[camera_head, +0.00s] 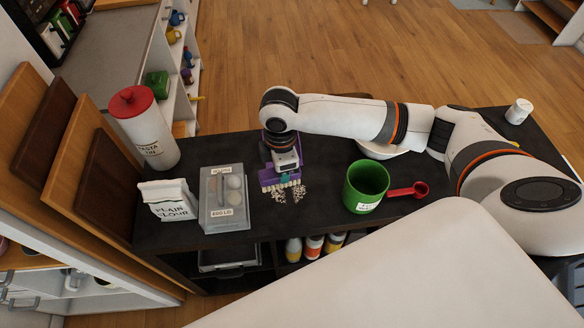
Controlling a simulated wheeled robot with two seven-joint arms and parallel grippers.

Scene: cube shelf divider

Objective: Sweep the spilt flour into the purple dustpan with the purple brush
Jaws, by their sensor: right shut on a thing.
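My right arm reaches in from the right, and its gripper (285,160) points down over the dark counter. It is shut on the purple brush (267,177), whose pale bristles face the counter. The spilt flour (279,196) lies as small speckled pale patches at the front edge of the bristles. The bristles are at or very near the flour; I cannot tell if they touch the counter. I cannot make out a separate purple dustpan. My left gripper is not in view.
An egg box (219,222) and a plain flour bag (168,203) stand left of the brush. A pasta jar (147,137) with a red lid is behind them. A green cup (363,194), a red scoop (411,191) and a white bowl (379,152) are to the right.

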